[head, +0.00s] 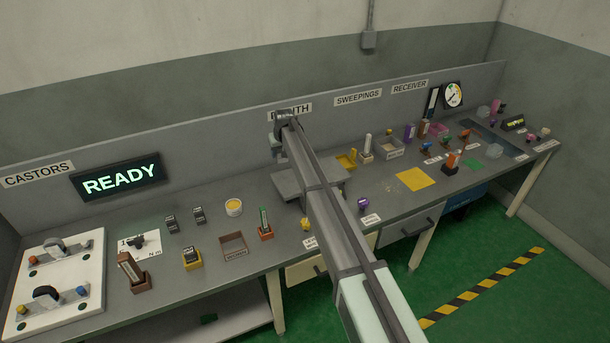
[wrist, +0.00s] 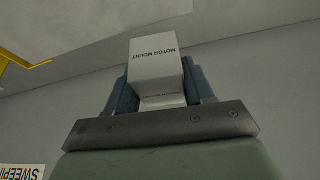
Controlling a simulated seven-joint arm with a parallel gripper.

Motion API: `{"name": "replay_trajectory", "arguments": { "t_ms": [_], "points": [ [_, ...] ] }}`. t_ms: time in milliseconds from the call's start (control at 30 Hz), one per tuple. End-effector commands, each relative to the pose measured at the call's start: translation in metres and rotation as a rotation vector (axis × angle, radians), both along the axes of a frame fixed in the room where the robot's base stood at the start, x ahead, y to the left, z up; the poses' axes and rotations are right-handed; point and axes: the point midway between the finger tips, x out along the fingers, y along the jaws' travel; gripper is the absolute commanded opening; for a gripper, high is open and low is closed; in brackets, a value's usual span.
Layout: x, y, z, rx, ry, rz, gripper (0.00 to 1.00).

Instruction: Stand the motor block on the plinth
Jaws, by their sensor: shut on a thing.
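A pale block (wrist: 158,62) printed MOTOR MOUNT sits between the two blue fingers of my gripper (wrist: 160,82) in the wrist view. The fingers are shut on its sides. In the head view my gripper (head: 278,143) is at the back of the bench, below the PLINTH sign (head: 290,110), which my arm partly covers. The plinth (head: 287,184) is a grey raised slab on the bench, partly hidden by my arm. My gripper appears above its back part. The block cannot be made out clearly in the head view, and I cannot tell whether it touches the plinth.
A yellow tray (head: 346,160) and a grey bin (head: 391,148) stand right of the plinth. The back panel (head: 220,142) rises close behind. A yellow sheet (head: 412,180) lies farther right.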

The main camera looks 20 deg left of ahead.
Motion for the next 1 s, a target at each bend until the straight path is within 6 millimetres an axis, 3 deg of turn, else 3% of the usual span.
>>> {"name": "replay_trajectory", "arguments": {
  "t_ms": [100,267,467,633,1000],
  "points": [
    [0.022,-0.042,0.014,0.002,-0.001,-0.045,0.02],
    [0.037,-0.085,0.028,0.002,-0.002,-0.089,0.02],
    [0.035,-0.123,0.043,0.001,-0.002,-0.087,0.02],
    [0.016,-0.124,0.044,0.002,-0.001,0.001,0.02],
    [0.013,-0.123,0.034,0.0,-0.001,0.104,0.02]
  ]
}}
